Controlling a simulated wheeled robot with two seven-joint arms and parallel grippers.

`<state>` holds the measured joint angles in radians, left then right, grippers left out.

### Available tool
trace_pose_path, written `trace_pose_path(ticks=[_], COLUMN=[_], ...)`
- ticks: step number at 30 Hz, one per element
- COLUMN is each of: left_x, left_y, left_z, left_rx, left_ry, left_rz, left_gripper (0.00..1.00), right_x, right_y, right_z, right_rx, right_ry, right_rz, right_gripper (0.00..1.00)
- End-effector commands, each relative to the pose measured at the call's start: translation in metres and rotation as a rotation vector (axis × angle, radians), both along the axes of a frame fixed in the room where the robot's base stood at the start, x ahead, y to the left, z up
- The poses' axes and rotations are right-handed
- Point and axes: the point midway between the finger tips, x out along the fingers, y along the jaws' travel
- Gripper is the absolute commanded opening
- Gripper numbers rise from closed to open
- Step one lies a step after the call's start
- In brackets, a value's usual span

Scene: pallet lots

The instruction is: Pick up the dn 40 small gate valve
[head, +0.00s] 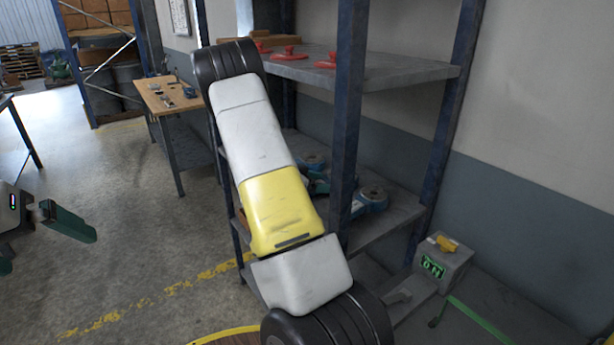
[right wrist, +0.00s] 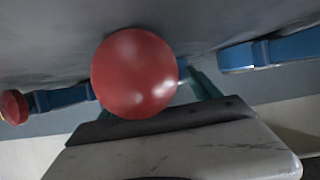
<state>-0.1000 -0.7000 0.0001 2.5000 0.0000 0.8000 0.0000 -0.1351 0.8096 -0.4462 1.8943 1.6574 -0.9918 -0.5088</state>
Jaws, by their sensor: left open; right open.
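In the right wrist view, a red rounded part (right wrist: 135,73), perhaps a valve's handwheel, fills the middle close to the camera. It hides much of what lies behind it. My right gripper (right wrist: 200,84) shows one green finger behind its right side; the other finger is mostly hidden. I cannot tell whether the fingers touch it. Blue valve bodies (head: 370,197) lie on the lower shelf; which one is the dn 40 small gate valve I cannot tell. My left gripper (head: 48,250) is open and empty at the left edge.
The rack's blue post (head: 347,130) stands just right of my right arm. Red handwheels (head: 290,53) sit on the upper shelf (head: 400,70). Another blue piece (right wrist: 272,50) shows in the right wrist view.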

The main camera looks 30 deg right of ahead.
Motion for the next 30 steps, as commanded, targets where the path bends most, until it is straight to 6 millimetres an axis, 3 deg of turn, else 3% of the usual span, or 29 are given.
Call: trace_pose_path(ticks=[2,13,30], left_x=[0.0,0.0,0.0], left_y=[0.0,0.0,0.0], left_z=[0.0,0.0,0.0], left_rx=[0.0,0.0,0.0], left_ry=[0.0,0.0,0.0], left_rz=[0.0,0.0,0.0], left_gripper=[1.0,1.0,1.0], right_x=[0.0,0.0,0.0], right_y=[0.0,0.0,-0.001], right_z=[0.0,0.0,0.013], right_rx=[0.0,0.0,-0.006], right_ry=[0.0,0.0,-0.005], right_rz=[0.0,0.0,-0.002], right_gripper=[0.72,0.0,0.0])
